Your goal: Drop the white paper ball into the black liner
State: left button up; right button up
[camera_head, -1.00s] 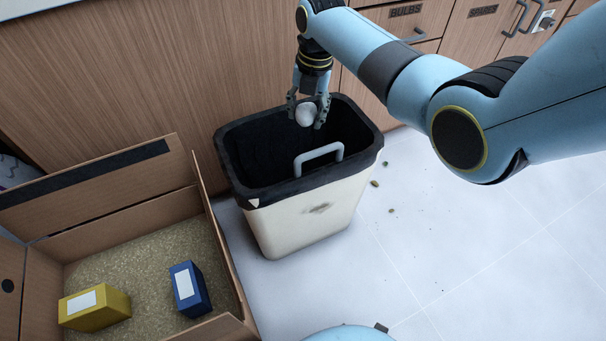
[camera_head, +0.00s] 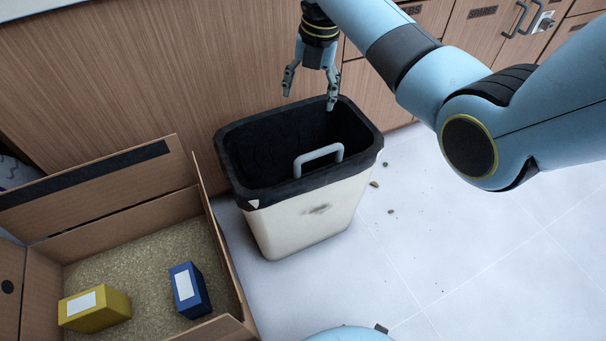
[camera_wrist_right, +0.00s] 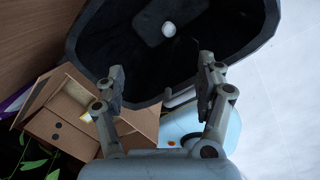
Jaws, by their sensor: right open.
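The white paper ball (camera_wrist_right: 169,29) lies inside the black liner (camera_wrist_right: 125,65) in the right wrist view, down in the bin. In the head view the ball is hidden by the bin's wall. The black liner (camera_head: 262,155) covers the rim and inside of the cream bin (camera_head: 318,220), with a grey handle at its near edge. My right gripper (camera_head: 309,96) is open and empty, above the back rim of the bin; its two fingers also show apart in the wrist view (camera_wrist_right: 160,80). My left gripper is not in view.
A cardboard box (camera_head: 100,215) stands left of the bin, holding a yellow box (camera_head: 94,308) and a blue box (camera_head: 190,290). Wooden cabinets (camera_head: 130,75) rise behind. Small crumbs lie on the pale floor (camera_head: 470,255) at the right, which is otherwise clear.

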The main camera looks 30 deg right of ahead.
notch_tip(320, 180, up, 6)
jog(key=shift+s+d, duration=0.2)
jog(key=shift+s, duration=0.15)
